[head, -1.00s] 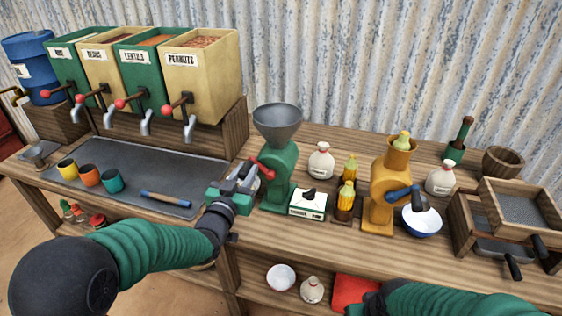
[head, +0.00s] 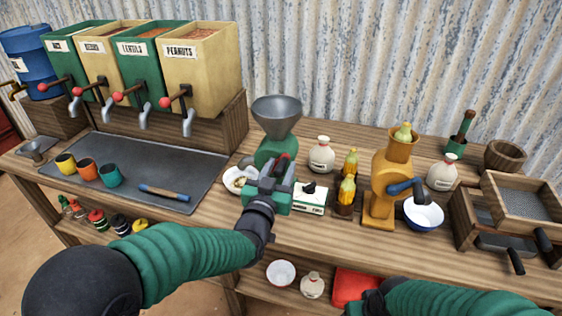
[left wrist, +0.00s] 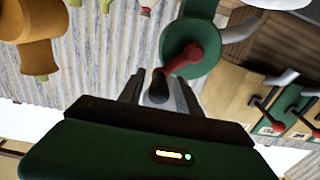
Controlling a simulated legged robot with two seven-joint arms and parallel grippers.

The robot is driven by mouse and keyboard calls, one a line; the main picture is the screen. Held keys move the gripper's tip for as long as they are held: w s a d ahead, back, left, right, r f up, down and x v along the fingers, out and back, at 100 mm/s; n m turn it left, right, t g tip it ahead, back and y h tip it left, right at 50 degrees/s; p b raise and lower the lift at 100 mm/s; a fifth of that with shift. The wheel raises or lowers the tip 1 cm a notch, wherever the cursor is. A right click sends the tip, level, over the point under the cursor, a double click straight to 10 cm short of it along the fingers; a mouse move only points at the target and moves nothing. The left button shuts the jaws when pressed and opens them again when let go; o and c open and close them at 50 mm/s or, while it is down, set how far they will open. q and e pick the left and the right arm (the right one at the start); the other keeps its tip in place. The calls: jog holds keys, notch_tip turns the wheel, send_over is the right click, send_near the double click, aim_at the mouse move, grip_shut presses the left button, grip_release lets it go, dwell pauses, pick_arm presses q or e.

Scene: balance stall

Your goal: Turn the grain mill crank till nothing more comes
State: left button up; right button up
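The green grain mill (head: 270,152) with its grey hopper (head: 277,112) stands mid-bench; the hopper's contents do not show. A white bowl (head: 232,186) with pale and dark stuff in it sits at its left foot. My left gripper (head: 270,183) is in front of the mill and hides most of its red crank (head: 284,158). In the left wrist view the crank's red arm (left wrist: 186,61) ends in a dark handle (left wrist: 158,82) between my left fingers, which look shut on it. Of my right arm, only the sleeve and dark wrist show at the bottom; its fingers are hidden.
A white-and-green scale (head: 309,200) stands close right of my left gripper. Beyond are corn cobs (head: 347,188), a sack (head: 321,154) and an ochre mill (head: 383,178) with a blue crank. Dispensers (head: 196,75) and a grey tray (head: 130,165) with cups lie left.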

pick_arm(q)
jog(key=shift+o, duration=0.6)
jog(key=shift+s+a, duration=0.1)
jog(key=shift+s, duration=0.15)
jog(key=b+v, duration=0.1)
jog(key=v, duration=0.6)
jog(key=shift+s, duration=0.25)
jog(key=shift+a+r, duration=0.1)
